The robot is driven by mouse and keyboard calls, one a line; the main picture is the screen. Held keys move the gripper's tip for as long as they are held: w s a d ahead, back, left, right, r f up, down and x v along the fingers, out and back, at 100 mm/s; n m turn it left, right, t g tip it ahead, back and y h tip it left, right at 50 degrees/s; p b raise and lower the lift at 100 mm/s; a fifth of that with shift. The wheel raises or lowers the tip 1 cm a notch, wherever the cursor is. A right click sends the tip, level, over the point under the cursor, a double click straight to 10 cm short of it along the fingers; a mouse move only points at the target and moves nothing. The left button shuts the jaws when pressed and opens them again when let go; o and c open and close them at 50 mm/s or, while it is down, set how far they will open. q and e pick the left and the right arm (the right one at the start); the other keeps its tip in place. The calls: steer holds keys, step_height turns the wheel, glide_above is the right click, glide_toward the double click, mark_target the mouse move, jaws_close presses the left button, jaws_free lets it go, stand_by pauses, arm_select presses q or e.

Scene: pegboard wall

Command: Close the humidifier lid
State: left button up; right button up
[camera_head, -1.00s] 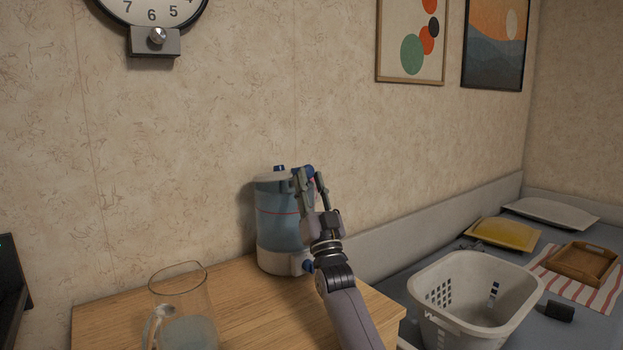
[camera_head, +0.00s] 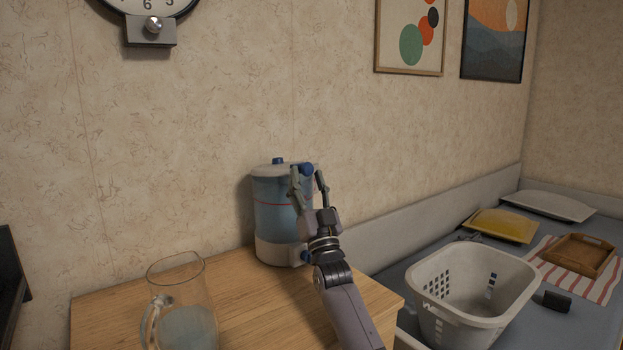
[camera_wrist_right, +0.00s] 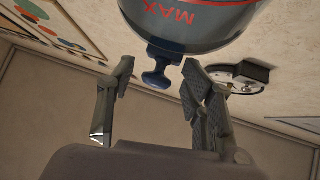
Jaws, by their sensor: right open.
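The humidifier (camera_head: 276,222) stands upright at the back of the wooden table. My right gripper (camera_head: 308,174) is open, in front of the humidifier's right side. In the wrist view its fingers (camera_wrist_right: 160,82) are spread to either side of the knob, not closed on it. Whether the lid is fully down is unclear. My left gripper is not in view.
A glass pitcher (camera_head: 182,300) stands at the front left of the table (camera_head: 248,310). A white laundry basket (camera_head: 475,290) stands to the right, by a bed with pillows and a wooden tray (camera_head: 578,254). The wall is close behind the humidifier.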

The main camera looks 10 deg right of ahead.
steer(key=s+f, duration=0.1)
steer(key=s, duration=1)
steer(key=shift+s+f+y, duration=0.3)
steer(key=shift+s, duration=0.1)
steer(key=shift+c, duration=0.3)
